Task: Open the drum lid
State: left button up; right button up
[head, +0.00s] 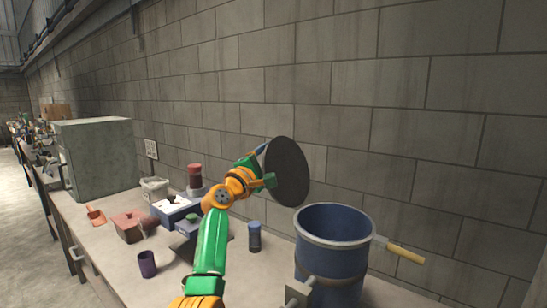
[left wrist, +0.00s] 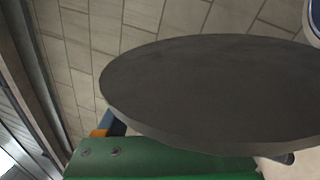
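The drum (head: 333,260) is a blue cylinder with a pale rim, standing on the bench at the right with its top open. The drum lid (head: 288,172) is a dark round disc, held in the air up and left of the drum, apart from it and tilted nearly upright. My left gripper (head: 264,177) is at the lid's left side and appears shut on it; the fingertips are partly hidden. In the left wrist view the lid (left wrist: 215,95) fills the middle, close to the camera. My right gripper is not in view.
A grey cabinet (head: 95,158) stands at the back left of the bench (head: 115,262). A purple cup (head: 147,264), a red box (head: 128,227), a dark blue canister (head: 254,237) and a red-topped jar (head: 195,180) stand around my left arm. A yellow handle (head: 405,253) sticks out right of the drum.

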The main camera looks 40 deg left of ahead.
pick_arm(q)
jog(key=shift+s+f+b, duration=0.25)
jog(key=shift+s+b, duration=0.25)
jog(key=b+v, duration=0.3)
jog(key=v, duration=0.3)
jog(key=shift+r, duration=0.15)
